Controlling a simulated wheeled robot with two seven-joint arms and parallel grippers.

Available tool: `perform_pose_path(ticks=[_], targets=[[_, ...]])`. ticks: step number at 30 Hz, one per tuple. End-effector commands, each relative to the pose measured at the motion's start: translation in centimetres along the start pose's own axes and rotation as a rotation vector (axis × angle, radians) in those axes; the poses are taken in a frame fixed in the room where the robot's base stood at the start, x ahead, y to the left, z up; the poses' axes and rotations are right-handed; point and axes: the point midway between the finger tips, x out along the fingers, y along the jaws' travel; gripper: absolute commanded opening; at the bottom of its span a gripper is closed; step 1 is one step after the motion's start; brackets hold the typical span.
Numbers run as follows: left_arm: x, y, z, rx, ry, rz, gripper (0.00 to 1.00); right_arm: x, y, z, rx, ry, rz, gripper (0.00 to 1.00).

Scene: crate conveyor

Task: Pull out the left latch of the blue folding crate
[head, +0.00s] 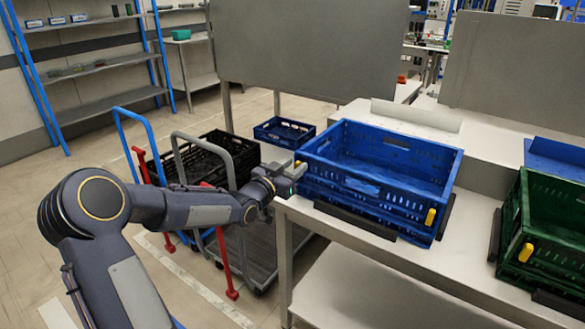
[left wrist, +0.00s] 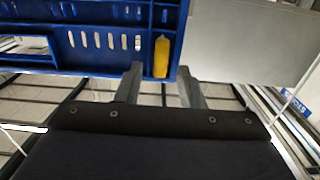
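The blue folding crate (head: 370,195) stands open and empty on a white table. Its left latch is a yellow tab, which shows in the left wrist view (left wrist: 161,57) upright near the crate's corner. In the head view only a small yellow bit shows beside my gripper. My left gripper (head: 291,172) is at the crate's left end. In the left wrist view its two fingers (left wrist: 160,84) are apart, with the latch's lower end between them in the picture. I cannot tell whether they touch it. My right gripper is not in view.
Another yellow latch (head: 430,217) is on the crate's right side. Black guides (head: 354,222) edge the crate. A green crate (head: 545,245) stands at right. Left of the table is a cart with a black crate (head: 205,158); a small blue crate (head: 285,132) is behind it.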

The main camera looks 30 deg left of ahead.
Motion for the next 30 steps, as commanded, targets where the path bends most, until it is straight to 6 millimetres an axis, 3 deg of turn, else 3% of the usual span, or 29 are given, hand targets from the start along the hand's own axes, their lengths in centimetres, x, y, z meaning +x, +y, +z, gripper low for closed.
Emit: perform_pose_path(ticks=[2, 10, 18, 24, 30], targets=[[0.0, 0.0, 0.0, 0.0, 0.0, 0.0, 0.35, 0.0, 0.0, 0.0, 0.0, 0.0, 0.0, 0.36], [-0.1, 0.0, 0.0, 0.0, 0.0, 0.0, 0.0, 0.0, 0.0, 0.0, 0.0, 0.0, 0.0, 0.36], [-0.1, 0.0, 0.0, 0.0, 0.0, 0.0, 0.0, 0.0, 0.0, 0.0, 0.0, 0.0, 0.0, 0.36], [-1.7, 0.0, 0.0, 0.002, -0.001, -0.001, 0.0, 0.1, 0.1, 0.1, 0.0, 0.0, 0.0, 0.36], [-1.7, 0.0, 0.0, 0.0, 0.0, 0.0, 0.0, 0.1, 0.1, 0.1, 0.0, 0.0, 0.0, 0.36]])
